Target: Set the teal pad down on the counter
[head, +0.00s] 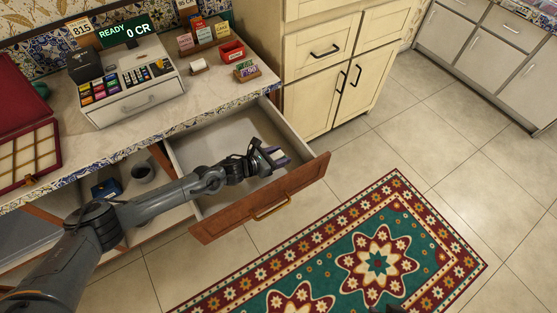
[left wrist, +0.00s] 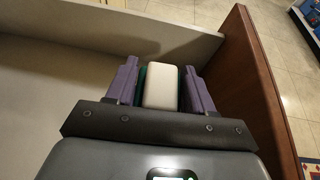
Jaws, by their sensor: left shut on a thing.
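My left gripper (head: 272,156) is over the open drawer (head: 315,165), near its front right corner. In the left wrist view its purple fingers (left wrist: 160,88) are shut on a small block with a pale rounded face and teal along both sides. I take this to be the teal pad (left wrist: 142,86); the fingers hide most of its sides. The pad is too small to make out clearly in the head view. The counter (head: 205,90) is above and behind the drawer.
A cash register (head: 140,105) stands on the counter, with a red box (head: 232,51), card holders and a white roll (head: 198,66) to its right. An open red case (head: 30,155) is at the left. Bare counter shows in front of the roll.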

